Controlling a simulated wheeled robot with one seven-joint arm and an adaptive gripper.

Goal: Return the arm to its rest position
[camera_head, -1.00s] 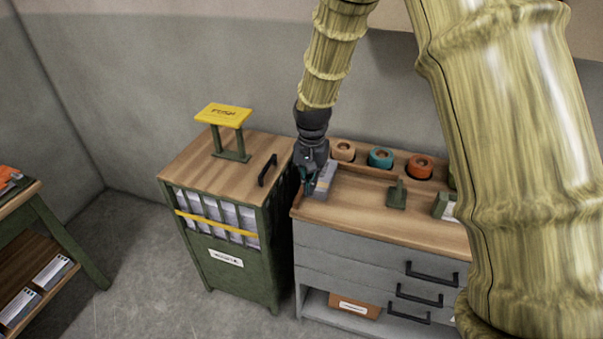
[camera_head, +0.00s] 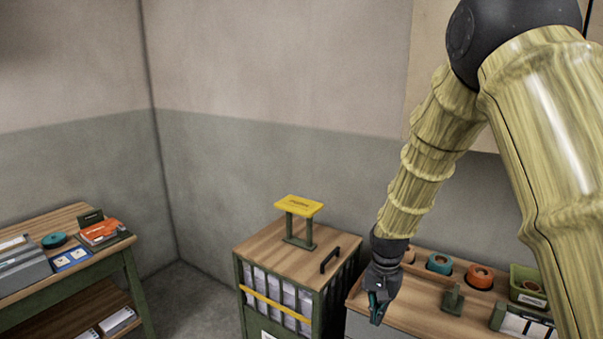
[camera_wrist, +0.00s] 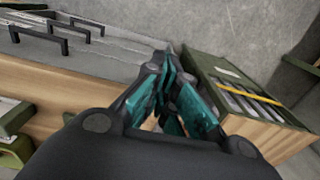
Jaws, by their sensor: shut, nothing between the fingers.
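My gripper (camera_head: 377,306) is shut and empty. In the head view it hangs over the left front part of the grey drawer cabinet's wooden top (camera_head: 420,298), pointing down. My arm, with a yellow-green bamboo-like look, reaches down to it from the upper right. In the wrist view the teal fingers (camera_wrist: 168,75) meet at their tips, with the cabinet's grey front (camera_wrist: 100,65) to the left and the green cabinet (camera_wrist: 235,85) to the right. I cannot tell the exact height of the fingers above the cabinet top.
The green cabinet with a wooden top (camera_head: 270,251) stands left of the drawer cabinet and bears a yellow sign (camera_head: 299,205) and a black handle (camera_head: 330,260). Tape rolls (camera_head: 439,263) line the back. A side table (camera_head: 75,215) is far left. Floor (camera_head: 190,300) between is clear.

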